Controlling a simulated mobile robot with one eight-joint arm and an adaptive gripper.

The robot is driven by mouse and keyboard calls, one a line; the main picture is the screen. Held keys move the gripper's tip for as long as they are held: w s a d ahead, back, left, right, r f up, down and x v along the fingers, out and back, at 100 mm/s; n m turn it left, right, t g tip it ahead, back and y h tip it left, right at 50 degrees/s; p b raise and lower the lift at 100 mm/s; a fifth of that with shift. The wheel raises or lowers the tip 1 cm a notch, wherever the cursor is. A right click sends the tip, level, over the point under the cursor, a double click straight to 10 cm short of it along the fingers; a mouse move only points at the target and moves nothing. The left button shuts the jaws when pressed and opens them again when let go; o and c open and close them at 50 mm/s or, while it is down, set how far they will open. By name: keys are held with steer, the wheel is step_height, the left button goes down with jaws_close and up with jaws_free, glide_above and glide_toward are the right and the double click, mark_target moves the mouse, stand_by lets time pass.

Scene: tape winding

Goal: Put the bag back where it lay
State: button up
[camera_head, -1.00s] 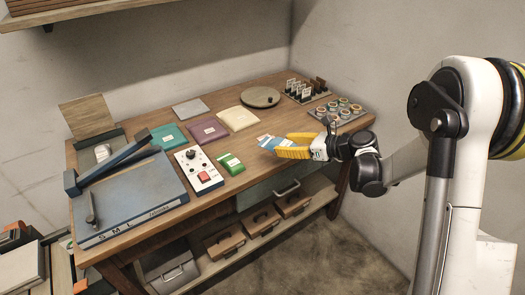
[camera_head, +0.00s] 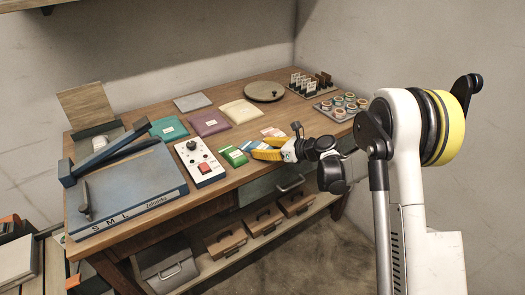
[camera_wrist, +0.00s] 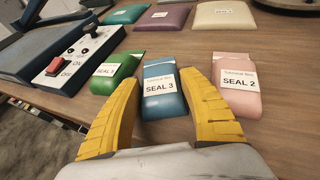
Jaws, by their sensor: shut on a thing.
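My gripper (camera_wrist: 162,105) is shut on the small blue bag (camera_wrist: 163,92) labelled SEAL 3. The bag lies flat and label up between the yellow fingers, at about tabletop level; I cannot tell whether it touches the wood. The bag also shows in the head view (camera_head: 253,145), at the tips of my gripper (camera_head: 260,149). The green bag SEAL 1 (camera_wrist: 113,68) lies just left of it and the pink bag SEAL 2 (camera_wrist: 237,87) lies to its right, roughly in one row near the front edge of the wooden table.
A control box with a red switch (camera_head: 198,164) stands left of the green bag. Teal (camera_head: 168,128), purple (camera_head: 208,123) and cream (camera_head: 240,111) bags lie farther back. A blue sealing machine (camera_head: 125,190) fills the left end. A tray of round pots (camera_head: 342,106) stands at the right.

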steer(key=shift+r, duration=0.1)
steer(key=shift+f, duration=0.2)
steer(key=o, duration=1)
steer(key=shift+c, duration=0.2)
